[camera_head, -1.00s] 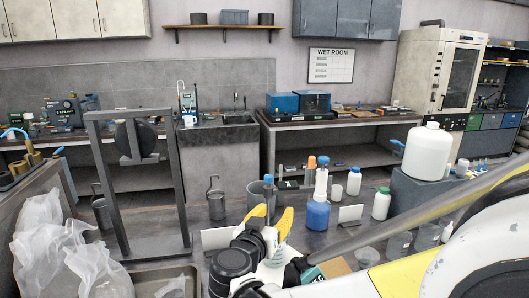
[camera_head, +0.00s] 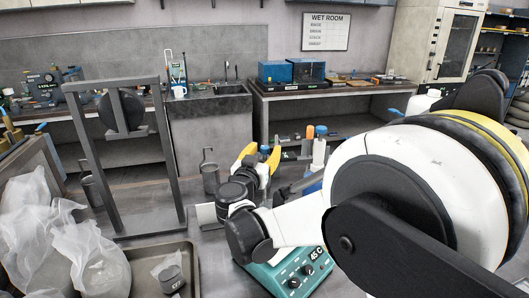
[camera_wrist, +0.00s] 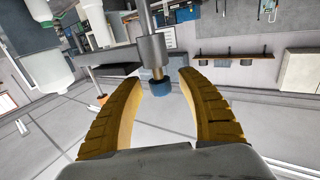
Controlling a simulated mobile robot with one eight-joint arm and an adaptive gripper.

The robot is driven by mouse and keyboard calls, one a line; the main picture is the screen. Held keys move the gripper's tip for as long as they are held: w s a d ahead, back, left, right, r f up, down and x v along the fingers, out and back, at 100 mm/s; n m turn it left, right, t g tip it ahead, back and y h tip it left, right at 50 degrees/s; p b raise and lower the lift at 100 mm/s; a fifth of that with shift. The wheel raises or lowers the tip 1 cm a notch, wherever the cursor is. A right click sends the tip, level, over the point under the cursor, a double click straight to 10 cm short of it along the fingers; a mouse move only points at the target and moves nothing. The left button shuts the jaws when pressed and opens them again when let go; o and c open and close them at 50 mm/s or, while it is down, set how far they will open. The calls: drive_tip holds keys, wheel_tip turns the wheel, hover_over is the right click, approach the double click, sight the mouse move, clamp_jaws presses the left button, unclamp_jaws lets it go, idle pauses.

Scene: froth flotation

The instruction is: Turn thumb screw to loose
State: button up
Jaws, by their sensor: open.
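My gripper (camera_head: 261,153) has two yellow fingers and stands open above the bench in the head view. In the wrist view, the open gripper (camera_wrist: 160,77) has a grey rod with a thicker collar (camera_wrist: 152,48) reaching in from the top. A short brass-coloured piece and a blue knob (camera_wrist: 160,88) are at the rod's end. The knob, possibly the thumb screw, appears between the fingers with gaps on both sides. I cannot tell its depth. In the head view my wrist and arm hide most of this area.
A teal device reading 45 C (camera_head: 290,272) stands below my arm. A dark upright frame (camera_head: 120,155), a tray (camera_head: 180,262) and clear plastic bags (camera_head: 60,240) are at left. An orange-capped bottle (camera_head: 308,135) stands behind my gripper.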

clamp_jaws()
drive_tip(key=shift+n+y, duration=0.6)
drive_tip(key=shift+y, duration=0.3)
drive_tip(key=n+y, duration=0.1)
drive_tip(key=y, duration=0.1)
drive_tip(key=n+t+y, duration=0.1)
drive_tip(key=y, duration=0.1)
drive_tip(key=shift+d+n, duration=0.2)
drive_tip(key=shift+n, duration=0.1)
drive_tip(key=n+y, duration=0.2)
drive_tip(key=y, duration=0.1)
drive_tip(key=n+g+y, duration=0.1)
drive_tip(key=n+y, duration=0.1)
drive_tip(key=y, duration=0.2)
drive_tip(key=shift+w+n, duration=0.1)
drive_tip(key=shift+n, duration=0.2)
drive_tip(key=n+g+y, duration=0.5)
drive_tip(key=y, duration=0.2)
drive_tip(key=shift+n, duration=0.3)
drive_tip(key=shift+a+n+g+y, duration=0.1)
drive_tip(key=shift+n+g+y, duration=0.85)
drive_tip(key=shift+g, duration=0.5)
drive_tip(key=shift+n+g+y, duration=0.75)
drive_tip(key=shift+n+g, duration=0.3)
drive_tip(key=shift+g, duration=0.4)
